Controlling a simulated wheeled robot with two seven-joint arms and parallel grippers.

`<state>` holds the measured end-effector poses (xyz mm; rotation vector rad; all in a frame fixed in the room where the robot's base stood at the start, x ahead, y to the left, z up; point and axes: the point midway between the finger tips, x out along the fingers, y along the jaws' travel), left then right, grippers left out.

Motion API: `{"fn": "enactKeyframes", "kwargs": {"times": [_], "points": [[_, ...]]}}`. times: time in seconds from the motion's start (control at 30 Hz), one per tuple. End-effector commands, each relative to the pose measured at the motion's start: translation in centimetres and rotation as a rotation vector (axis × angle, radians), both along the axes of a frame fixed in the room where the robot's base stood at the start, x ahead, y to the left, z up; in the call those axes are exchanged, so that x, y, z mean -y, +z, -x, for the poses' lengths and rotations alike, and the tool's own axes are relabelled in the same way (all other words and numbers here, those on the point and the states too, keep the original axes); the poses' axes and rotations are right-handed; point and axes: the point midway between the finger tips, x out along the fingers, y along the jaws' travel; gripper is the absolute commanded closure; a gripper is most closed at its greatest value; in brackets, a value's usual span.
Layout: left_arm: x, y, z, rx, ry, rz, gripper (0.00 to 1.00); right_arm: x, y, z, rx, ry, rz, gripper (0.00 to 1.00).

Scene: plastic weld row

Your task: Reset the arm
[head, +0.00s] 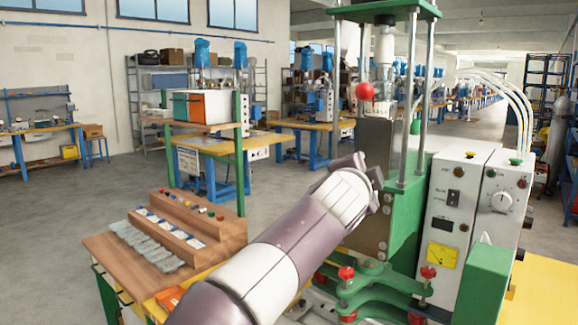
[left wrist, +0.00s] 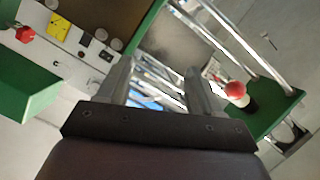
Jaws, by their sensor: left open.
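My left arm reaches up from the lower left in the head view. Its gripper (head: 372,180) is in front of the green-framed welding machine's grey metal block (head: 377,150), below a red ball knob (head: 366,91). In the left wrist view the two fingers of the left gripper (left wrist: 156,85) stand apart with nothing held between them. The red knob also shows to the right of the fingers (left wrist: 235,89). I cannot tell whether the gripper touches the machine. My right gripper is in neither view.
A white control box (head: 457,215) stands right of the machine. Green clamps with red knobs (head: 385,290) sit below the gripper. A wooden stepped rack (head: 190,225) with grey parts is at the left. Behind it, grey floor (head: 70,210) is open.

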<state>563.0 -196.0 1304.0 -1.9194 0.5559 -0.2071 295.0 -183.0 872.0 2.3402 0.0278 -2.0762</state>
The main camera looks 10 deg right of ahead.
Motion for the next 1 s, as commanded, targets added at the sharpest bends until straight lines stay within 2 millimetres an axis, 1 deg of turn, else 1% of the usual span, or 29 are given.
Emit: {"fn": "enactKeyframes", "kwargs": {"times": [0.03,0.07,0.1,0.17,0.2,0.27,0.3,0.37,0.4,0.47,0.5,0.6,0.67,0.7,0.73,0.8,1.0], "points": [[-1.2,-4.5,-0.6,-0.163,0.031,0.024,0.35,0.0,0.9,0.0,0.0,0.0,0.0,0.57],[-2.3,-7.3,-0.7,-0.264,0.06,0.044,0.35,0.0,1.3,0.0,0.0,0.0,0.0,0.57],[-4.2,-10.9,-0.6,-0.395,0.11,0.074,0.35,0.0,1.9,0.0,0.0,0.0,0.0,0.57],[-7.7,-16.0,0.2,-0.578,0.206,0.118,0.35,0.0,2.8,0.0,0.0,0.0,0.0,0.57],[-10.3,-19.0,1.3,-0.693,0.281,0.151,0.35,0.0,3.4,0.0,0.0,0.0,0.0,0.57],[-14.6,-23.1,3.5,-0.852,0.405,0.199,0.35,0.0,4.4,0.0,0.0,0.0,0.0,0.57],[-17.5,-25.4,5.4,-0.95,0.495,0.234,0.35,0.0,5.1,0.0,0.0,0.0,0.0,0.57],[-21.7,-28.4,8.9,-1.084,0.635,0.287,0.35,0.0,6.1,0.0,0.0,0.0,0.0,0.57],[-24.5,-29.9,11.6,-1.165,0.731,0.322,0.35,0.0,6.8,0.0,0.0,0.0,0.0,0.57],[-28.1,-31.7,15.7,-1.269,0.869,0.373,0.35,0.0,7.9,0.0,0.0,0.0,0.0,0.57],[-30.1,-32.4,18.5,-1.326,0.951,0.402,0.35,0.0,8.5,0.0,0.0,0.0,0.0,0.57],[-33.9,-33.1,24.3,-1.425,1.111,0.46,0.35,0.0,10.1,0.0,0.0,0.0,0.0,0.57],[-35.6,-32.8,26.7,-1.454,1.177,0.492,0.35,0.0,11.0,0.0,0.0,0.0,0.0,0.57],[-36.5,-32.1,27.4,-1.455,1.21,0.517,0.35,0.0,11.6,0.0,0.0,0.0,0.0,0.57],[-37.1,-31.6,27.2,-1.442,1.222,0.543,0.35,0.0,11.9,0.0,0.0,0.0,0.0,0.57],[-37.8,-31.3,26.9,-1.429,1.239,0.571,0.35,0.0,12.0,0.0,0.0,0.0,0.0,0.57],[-37.9,-31.6,26.9,-1.428,1.243,0.573,0.35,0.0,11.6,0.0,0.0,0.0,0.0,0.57]]}}
